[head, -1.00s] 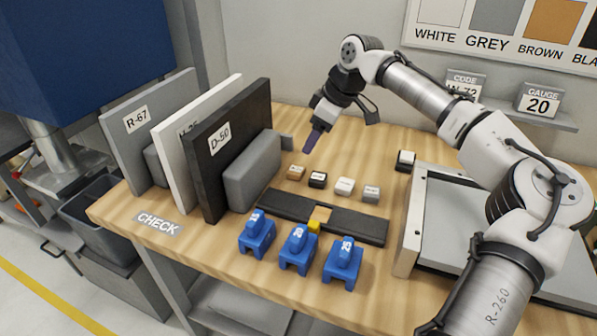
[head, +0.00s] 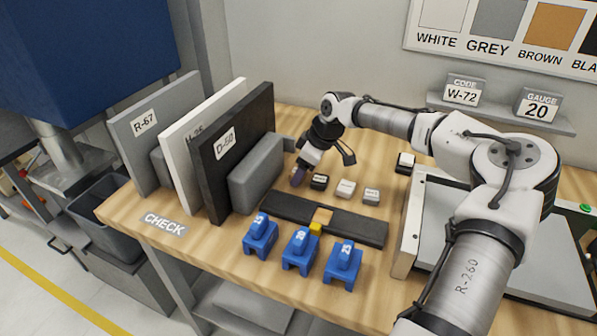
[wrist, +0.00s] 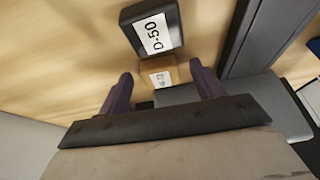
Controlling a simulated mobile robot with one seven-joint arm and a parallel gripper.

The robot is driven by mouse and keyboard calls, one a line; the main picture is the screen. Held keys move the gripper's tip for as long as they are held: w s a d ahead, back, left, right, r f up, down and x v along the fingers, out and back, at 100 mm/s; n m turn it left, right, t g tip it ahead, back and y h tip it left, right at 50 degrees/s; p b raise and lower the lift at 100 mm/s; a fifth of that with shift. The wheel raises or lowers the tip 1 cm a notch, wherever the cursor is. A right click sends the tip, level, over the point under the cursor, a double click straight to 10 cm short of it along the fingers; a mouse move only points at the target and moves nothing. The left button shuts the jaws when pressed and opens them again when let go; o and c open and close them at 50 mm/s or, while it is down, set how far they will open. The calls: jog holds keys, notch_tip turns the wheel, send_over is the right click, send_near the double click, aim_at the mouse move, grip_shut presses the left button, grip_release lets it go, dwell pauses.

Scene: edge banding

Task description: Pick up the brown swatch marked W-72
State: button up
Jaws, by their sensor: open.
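The brown swatch (wrist: 171,70) shows in the wrist view between my two finger tips, its white label partly legible as ending in 72. My gripper (wrist: 161,73) is open, with one finger on each side of the swatch; I cannot tell whether they touch it. In the head view my gripper (head: 299,178) points down at the left end of the swatch row and hides the brown swatch. The black swatch marked D-50 (wrist: 138,29) lies just beyond it; it also shows in the head view (head: 319,181).
A white swatch (head: 345,188) and a grey swatch (head: 371,196) continue the row. Upright panels, the nearest one black (head: 228,165), and a grey block (head: 256,177) stand close on the left. A dark bar (head: 361,228) and several blue clamps (head: 300,253) lie in front.

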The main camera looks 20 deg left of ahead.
jog(key=c, duration=1.1)
jog(key=shift+o, duration=0.2)
